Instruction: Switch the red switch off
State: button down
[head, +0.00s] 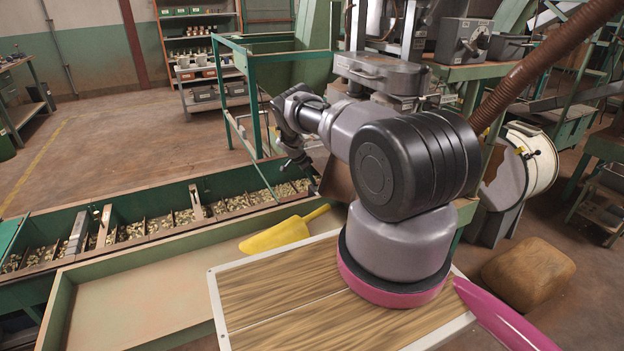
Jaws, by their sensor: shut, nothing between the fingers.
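I cannot make out a red switch in the head view. A grey box with a round dial or handle (463,41) stands on the green machine at the upper right, but no red part shows on it. My gripper (305,165) is at the end of my arm left of centre, pointing down near the green frame and the far end of the nut trough. It is small and dark here; it looks shut and empty. My arm's large black joint hides part of the machine behind it.
A green trough of nuts (150,226) with dividers runs along the left. A green frame (250,95) stands near my gripper. A white drum (530,165) and brown sack (528,274) are at right. Floor is clear at upper left.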

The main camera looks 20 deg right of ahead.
jog(key=shift+a+f, duration=0.45)
jog(key=shift+f, duration=0.15)
jog(key=shift+d+r, duration=0.15)
jog(key=shift+d+r, duration=0.4)
jog(key=shift+d, duration=0.25)
jog(key=v, duration=1)
jog(key=shift+r, duration=0.35)
jog(key=shift+a, duration=0.2)
